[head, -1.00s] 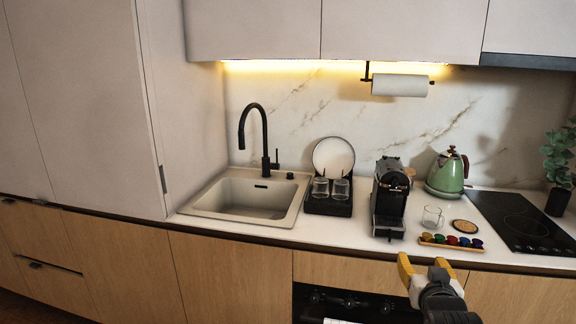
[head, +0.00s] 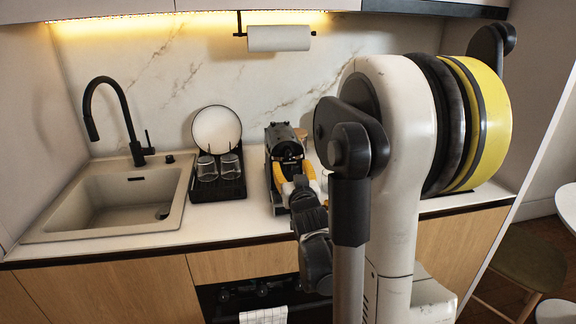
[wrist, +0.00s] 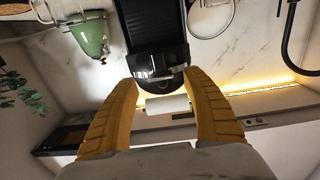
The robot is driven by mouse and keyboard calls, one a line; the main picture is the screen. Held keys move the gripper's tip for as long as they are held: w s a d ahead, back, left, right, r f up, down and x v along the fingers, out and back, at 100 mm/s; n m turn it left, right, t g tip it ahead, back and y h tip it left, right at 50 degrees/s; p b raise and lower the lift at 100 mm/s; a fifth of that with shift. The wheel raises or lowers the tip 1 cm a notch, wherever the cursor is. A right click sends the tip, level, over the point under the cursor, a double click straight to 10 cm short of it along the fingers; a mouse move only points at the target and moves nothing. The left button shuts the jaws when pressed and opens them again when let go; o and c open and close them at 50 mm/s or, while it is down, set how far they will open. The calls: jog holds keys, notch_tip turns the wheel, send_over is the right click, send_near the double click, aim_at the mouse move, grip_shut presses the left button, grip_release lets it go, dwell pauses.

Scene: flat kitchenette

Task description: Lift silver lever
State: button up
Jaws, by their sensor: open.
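The black coffee machine (head: 283,138) stands on the counter, partly covered by my gripper. It also shows upside down in the wrist view (wrist: 153,30). A rounded grey-silver part at its head, apparently the silver lever (wrist: 160,73), lies between my fingertips in the wrist view. In the head view the lever is too small to make out clearly. My gripper (head: 298,180) is open, with its yellow fingers at the front of the machine. In the wrist view the fingers (wrist: 161,82) spread to either side of the machine's head; contact cannot be told.
A dish rack (head: 220,188) with glasses and a plate (head: 216,129) stands left of the machine, beside the sink (head: 110,198). A green kettle (wrist: 90,36) is close by in the wrist view. A paper towel roll (head: 279,38) hangs above. My arm hides the right counter.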

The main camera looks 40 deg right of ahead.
jog(key=shift+x, duration=1.5)
jog(key=c, duration=1.3)
grip_shut()
